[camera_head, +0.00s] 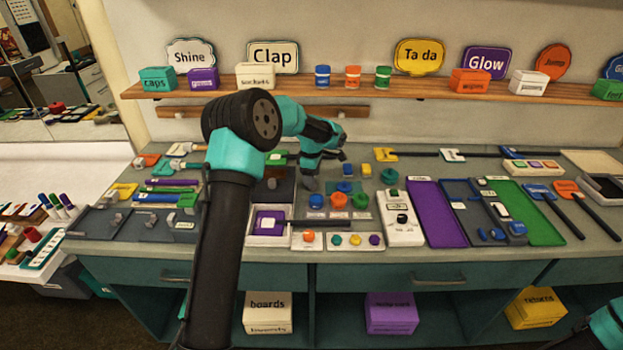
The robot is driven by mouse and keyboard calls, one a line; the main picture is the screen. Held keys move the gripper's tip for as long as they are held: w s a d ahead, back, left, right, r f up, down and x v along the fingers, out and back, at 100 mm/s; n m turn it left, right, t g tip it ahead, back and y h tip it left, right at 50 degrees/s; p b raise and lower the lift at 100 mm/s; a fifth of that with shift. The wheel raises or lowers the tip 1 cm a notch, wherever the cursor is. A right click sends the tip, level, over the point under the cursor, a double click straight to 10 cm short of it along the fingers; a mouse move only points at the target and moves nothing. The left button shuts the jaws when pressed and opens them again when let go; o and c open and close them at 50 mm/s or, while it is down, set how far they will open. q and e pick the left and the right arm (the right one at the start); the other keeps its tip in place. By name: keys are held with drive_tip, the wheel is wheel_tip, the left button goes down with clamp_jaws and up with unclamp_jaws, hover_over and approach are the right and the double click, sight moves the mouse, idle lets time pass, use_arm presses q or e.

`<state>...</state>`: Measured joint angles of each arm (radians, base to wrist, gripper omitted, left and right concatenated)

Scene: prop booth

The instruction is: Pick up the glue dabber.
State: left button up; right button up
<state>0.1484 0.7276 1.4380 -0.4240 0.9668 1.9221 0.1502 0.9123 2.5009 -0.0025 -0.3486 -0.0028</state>
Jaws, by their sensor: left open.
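My left arm reaches up from the bottom over the grey bench, and my left gripper (325,171) is open above its middle, pointing down. Nothing shows between its fingers. I cannot tell for sure which item is the glue dabber. Small blue, orange and green round-topped pieces, such as an orange one (338,200) and a green one (389,176), stand just below and right of the gripper. My left arm hides part of the bench left of centre. Only a teal part of my right arm shows at the bottom right corner; its gripper is out of the picture.
A wooden shelf (430,88) with labelled boxes and signs runs along the wall behind. Purple (436,214) and green (526,212) trays lie right of centre. Handled tools (545,194) lie farther right. Pens and clips crowd the left. Labelled boxes sit in open compartments below.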

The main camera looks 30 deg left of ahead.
idle(0.5)
use_arm(q)
drive_tip(key=c, duration=1)
drive_tip(key=shift+r, duration=0.1)
drive_tip(key=shift+r, duration=1.55)
drive_tip(key=shift+s+d+r, duration=0.1)
drive_tip(key=shift+s, duration=0.15)
drive_tip(key=s+d, duration=0.2)
drive_tip(key=s, duration=0.2)
drive_tip(key=s+d+r, duration=0.1)
drive_tip(key=s+d, duration=0.2)
drive_tip(key=s, duration=0.1)
drive_tip(key=s+d, duration=0.3)
drive_tip(key=s, duration=0.2)
drive_tip(key=shift+s+d+r, duration=0.1)
drive_tip(key=shift+r, duration=0.1)
